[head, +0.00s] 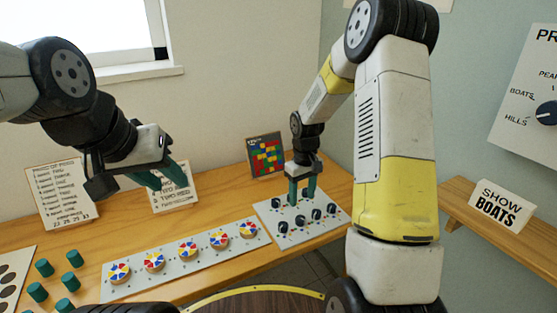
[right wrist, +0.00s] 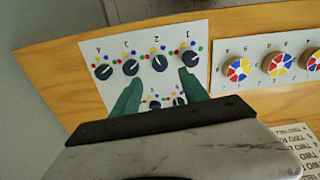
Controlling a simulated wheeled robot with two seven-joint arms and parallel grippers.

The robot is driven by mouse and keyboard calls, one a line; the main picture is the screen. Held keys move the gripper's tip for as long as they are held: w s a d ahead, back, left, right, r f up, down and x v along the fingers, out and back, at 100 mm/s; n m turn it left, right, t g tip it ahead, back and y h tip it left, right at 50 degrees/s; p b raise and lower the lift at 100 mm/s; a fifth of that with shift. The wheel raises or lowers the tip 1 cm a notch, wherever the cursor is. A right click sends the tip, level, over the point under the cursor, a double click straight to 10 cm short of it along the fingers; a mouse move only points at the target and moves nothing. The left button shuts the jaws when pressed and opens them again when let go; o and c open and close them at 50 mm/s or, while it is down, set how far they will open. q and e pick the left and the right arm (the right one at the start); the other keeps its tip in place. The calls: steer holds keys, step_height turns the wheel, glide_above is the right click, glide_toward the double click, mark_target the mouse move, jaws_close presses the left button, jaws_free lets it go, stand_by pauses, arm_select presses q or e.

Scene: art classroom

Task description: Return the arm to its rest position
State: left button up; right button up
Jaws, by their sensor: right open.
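My right gripper (head: 302,194) points down over the white panel of black knobs (head: 330,231) on the bench. Its two green fingers are apart. In the right wrist view the fingers of my right gripper (right wrist: 160,88) spread over the knobs, with nothing held between them. Whether a fingertip touches the panel or a knob is unclear. My left gripper (head: 170,184) hangs at the left above the bench, in front of a small card. Its green fingers look apart and empty.
A strip of colour wheels (head: 188,250) lies left of the knob panel. Green pegs (head: 38,292) stand at the far left. Cards (head: 62,194) and a coloured grid picture (head: 266,157) lean on the wall. A SHOW BOATS sign (head: 497,205) stands on the right shelf, below a dial board (head: 530,100).

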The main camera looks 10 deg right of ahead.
steer(key=s+r+m+t, duration=0.15)
steer(key=s+r, duration=0.25)
steer(key=r, duration=0.7)
steer(key=s+a+r+m+t+y, duration=0.1)
steer(key=s+r+t, duration=0.1)
steer(key=s+r, duration=0.5)
steer(key=s+a+r+m+t+y, duration=0.1)
steer(key=s+r+t, duration=0.1)
steer(key=s+r, duration=0.5)
steer(key=s, duration=0.6)
steer(key=shift+r+m, duration=0.3)
steer(key=shift+m, duration=0.05)
steer(key=shift+s+a+t, duration=0.1)
steer(key=shift+t, duration=0.15)
